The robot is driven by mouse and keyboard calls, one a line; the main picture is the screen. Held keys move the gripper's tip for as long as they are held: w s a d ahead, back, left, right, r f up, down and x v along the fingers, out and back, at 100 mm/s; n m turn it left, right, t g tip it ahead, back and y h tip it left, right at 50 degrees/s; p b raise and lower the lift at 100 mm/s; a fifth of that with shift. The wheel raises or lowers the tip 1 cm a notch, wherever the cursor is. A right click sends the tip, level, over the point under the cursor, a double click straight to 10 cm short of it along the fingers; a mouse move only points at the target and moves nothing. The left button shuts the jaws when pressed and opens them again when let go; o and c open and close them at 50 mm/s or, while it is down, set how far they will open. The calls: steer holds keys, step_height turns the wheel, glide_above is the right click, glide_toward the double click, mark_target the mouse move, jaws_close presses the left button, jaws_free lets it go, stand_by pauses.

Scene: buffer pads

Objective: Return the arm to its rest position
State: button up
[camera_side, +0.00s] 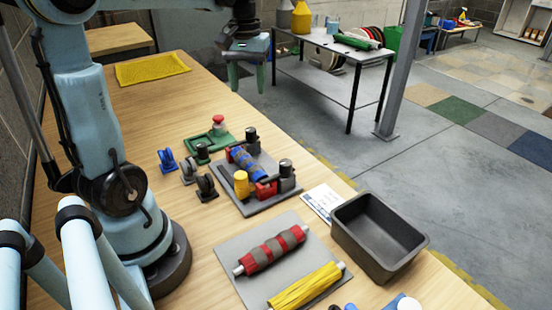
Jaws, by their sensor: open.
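My gripper (248,77) is at the top middle of the side view, raised above the far part of the wooden table. Its two teal fingers point down and are apart, with nothing between them. It is clear of every object on the table. My light blue arm stands at the left and reaches across the top of the picture.
The wooden table (135,95) bears a yellow mat (152,68), a grey fixture plate with a blue roller (247,163), several casters, a red roller (272,249) and yellow roller (305,286) on a grey pad, and an empty black bin (378,237). A side table (345,51) stands behind.

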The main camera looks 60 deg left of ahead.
steer(key=s+d+f+m+t, duration=0.2)
steer(key=d+m+t, duration=0.1)
steer(key=d, duration=0.6)
steer(key=s+d+f+m+t, duration=0.1)
steer(key=d+f+m+t, duration=0.2)
steer(key=d+m, duration=0.3)
steer(key=d+t, duration=0.1)
steer(key=d, duration=0.2)
steer(key=shift+s+d+f, duration=0.15)
steer(key=shift+s+d, duration=0.1)
steer(key=shift+s, duration=0.1)
